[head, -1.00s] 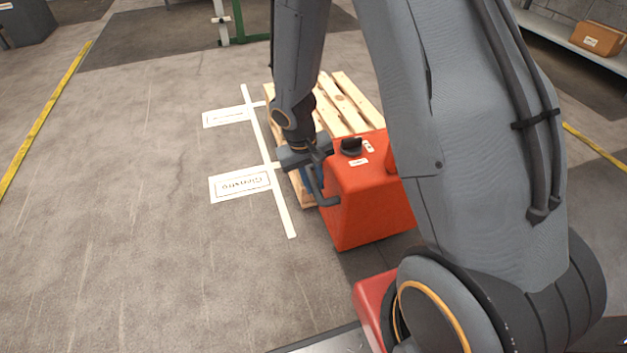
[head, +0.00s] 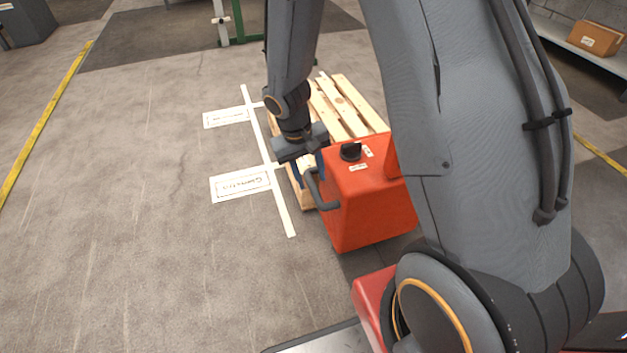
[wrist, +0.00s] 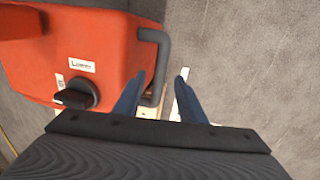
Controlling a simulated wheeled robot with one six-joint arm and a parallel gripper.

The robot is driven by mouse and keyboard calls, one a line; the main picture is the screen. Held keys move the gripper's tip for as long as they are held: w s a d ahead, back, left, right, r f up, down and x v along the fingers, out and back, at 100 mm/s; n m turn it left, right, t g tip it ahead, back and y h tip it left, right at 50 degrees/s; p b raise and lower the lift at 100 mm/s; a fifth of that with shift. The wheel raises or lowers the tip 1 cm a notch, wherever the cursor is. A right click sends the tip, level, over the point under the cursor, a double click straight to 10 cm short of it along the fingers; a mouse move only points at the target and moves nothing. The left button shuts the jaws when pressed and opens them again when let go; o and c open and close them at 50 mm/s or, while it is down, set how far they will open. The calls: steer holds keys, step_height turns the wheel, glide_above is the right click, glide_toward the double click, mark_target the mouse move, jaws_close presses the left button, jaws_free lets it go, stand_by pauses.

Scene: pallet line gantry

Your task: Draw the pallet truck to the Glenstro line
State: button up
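The pallet truck is a red-orange body (head: 365,215) with a black knob and a grey bar handle (head: 322,195) on its left side. A wooden pallet (head: 345,100) lies behind it. My gripper (head: 308,172) is at the handle. In the wrist view its blue fingers (wrist: 160,80) stand apart, with the handle (wrist: 164,58) by the left finger; whether they touch is unclear. The truck's body also shows there (wrist: 85,50). A white floor line (head: 265,140) runs left of the pallet. The near label (head: 240,185) appears to read Glenstro; the far label (head: 226,117) is illegible.
The floor left of the labels is clear up to a yellow line (head: 45,125). A green and white post (head: 230,20) stands at the back. A shelf with a cardboard box (head: 596,38) is at the right. My arm hides the truck's right side.

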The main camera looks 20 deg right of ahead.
steer(key=shift+a+r+p, duration=0.15)
steer(key=shift+r+p, duration=0.1)
steer(key=shift+r, duration=0.5)
steer(key=shift+a+r+p, duration=0.15)
steer(key=shift+r+p, duration=0.05)
steer(key=shift+r, duration=0.55)
steer(key=s+a+r+n+y, duration=0.2)
steer(key=s+a+r+n, duration=0.1)
steer(key=s+a+r, duration=0.8)
steer(key=s+a+r+n+y, duration=0.25)
steer(key=s+a+r, duration=0.55)
steer(key=s+r, duration=0.4)
steer(key=d+r+m+h+p, duration=0.1)
steer(key=d+r+m+p, duration=0.1)
steer(key=d+r+p, duration=0.8)
steer(key=s+d+r+m+h+p, duration=0.1)
steer(key=d+r+m+p, duration=0.2)
steer(key=d+r+p, duration=0.7)
step_height(320, 180, up, 5)
steer(key=p, duration=1.4)
steer(key=shift+s+d, duration=0.3)
steer(key=shift+d, duration=0.05)
